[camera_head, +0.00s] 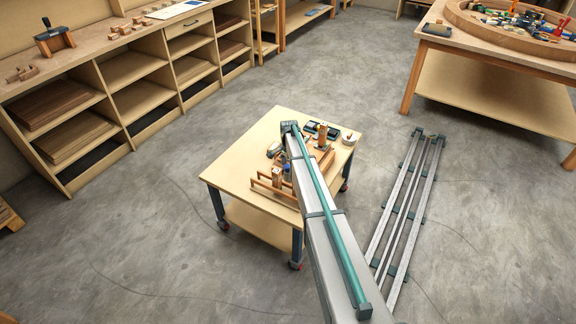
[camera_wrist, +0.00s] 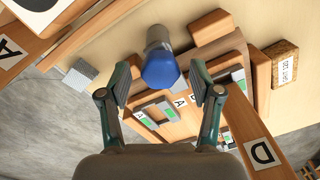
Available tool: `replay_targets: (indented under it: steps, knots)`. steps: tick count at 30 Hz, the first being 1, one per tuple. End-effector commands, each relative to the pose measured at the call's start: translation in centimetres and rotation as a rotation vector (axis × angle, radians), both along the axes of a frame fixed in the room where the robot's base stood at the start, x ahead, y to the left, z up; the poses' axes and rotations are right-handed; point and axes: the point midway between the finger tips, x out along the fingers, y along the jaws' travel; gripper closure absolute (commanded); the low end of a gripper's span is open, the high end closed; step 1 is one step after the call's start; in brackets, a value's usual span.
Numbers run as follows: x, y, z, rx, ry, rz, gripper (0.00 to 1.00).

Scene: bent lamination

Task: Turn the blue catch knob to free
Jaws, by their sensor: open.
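The blue knob (camera_wrist: 161,70) shows in the wrist view as a rounded blue cap on a grey cylindrical body. My gripper (camera_wrist: 160,82) is open, with one finger on each side of the knob in the picture and a visible gap on both sides. I cannot tell whether the fingertips are level with the knob in depth. In the head view a small blue spot, likely the knob (camera_head: 287,168), shows beside my arm on the cart. My arm hides the fingers there. Which way the knob is turned cannot be told.
The wooden cart (camera_head: 228,178) carries wooden fixture parts, lettered A and D in the wrist view. A cork block (camera_wrist: 281,64) lies right of the knob. Long metal rails (camera_head: 396,205) lie on the floor right of the cart. Open floor lies left.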

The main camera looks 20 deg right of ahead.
Motion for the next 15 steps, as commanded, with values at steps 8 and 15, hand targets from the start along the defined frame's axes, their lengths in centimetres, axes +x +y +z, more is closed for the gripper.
replay_targets:
  steps: [8, 15]
  knots:
    - [-0.01, 0.0, 0.02, 0.0, 0.0, 0.0, 0.68]
    - [-0.01, -0.01, 0.03, 0.0, 0.0, 0.0, 0.96]
